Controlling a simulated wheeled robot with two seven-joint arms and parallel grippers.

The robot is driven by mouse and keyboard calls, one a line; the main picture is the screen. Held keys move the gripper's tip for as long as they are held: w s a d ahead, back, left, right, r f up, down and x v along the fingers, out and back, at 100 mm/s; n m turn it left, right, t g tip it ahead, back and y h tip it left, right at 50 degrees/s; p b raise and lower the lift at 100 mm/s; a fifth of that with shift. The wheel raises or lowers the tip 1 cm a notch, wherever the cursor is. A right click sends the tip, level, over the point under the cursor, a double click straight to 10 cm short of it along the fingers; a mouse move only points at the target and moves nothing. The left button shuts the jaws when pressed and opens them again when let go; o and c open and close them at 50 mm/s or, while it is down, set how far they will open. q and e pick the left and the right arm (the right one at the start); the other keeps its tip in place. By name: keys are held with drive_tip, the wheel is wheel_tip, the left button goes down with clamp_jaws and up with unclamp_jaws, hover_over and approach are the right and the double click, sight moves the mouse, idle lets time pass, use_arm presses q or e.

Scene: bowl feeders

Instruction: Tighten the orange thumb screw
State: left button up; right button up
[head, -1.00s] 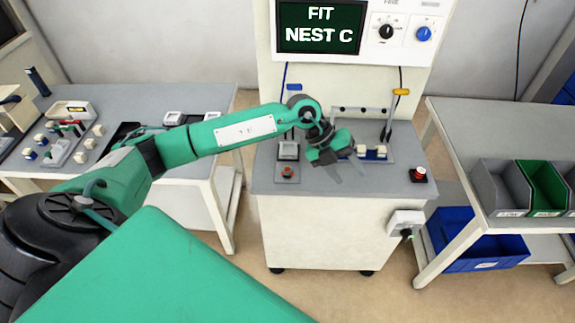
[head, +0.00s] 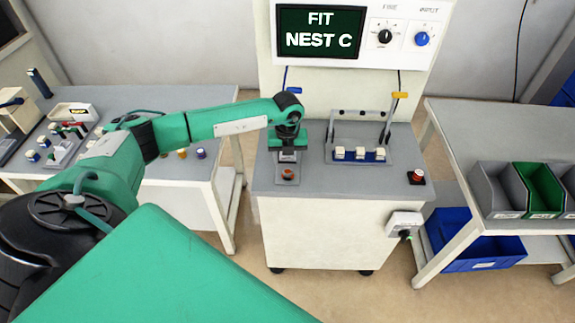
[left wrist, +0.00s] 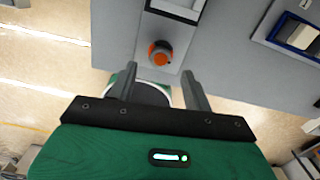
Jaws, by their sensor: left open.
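The orange thumb screw (head: 288,174) sits on a small grey plate at the front left of the machine's top. It shows from above in the left wrist view (left wrist: 160,53), round and orange with a dark part. My left gripper (head: 287,148) hangs just behind the screw in the head view. In the left wrist view my left gripper (left wrist: 158,75) is open and empty, its two fingers spread apart. The screw lies beyond the fingertips, roughly centred on the gap, and I see no contact. My right gripper is not in view.
A fixture with white pieces in a blue holder (head: 360,155) stands right of the gripper. A red button (head: 417,176) is at the machine's right edge. The screen (head: 320,32) reads "FIT NEST C". Side tables stand left and right.

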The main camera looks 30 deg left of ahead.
sight(287, 172)
use_arm(q)
drive_tip(key=shift+f+p, duration=0.3)
drive_tip(key=shift+f, duration=2)
drive_tip(key=shift+c, duration=0.2)
drive_tip(key=c, duration=0.9)
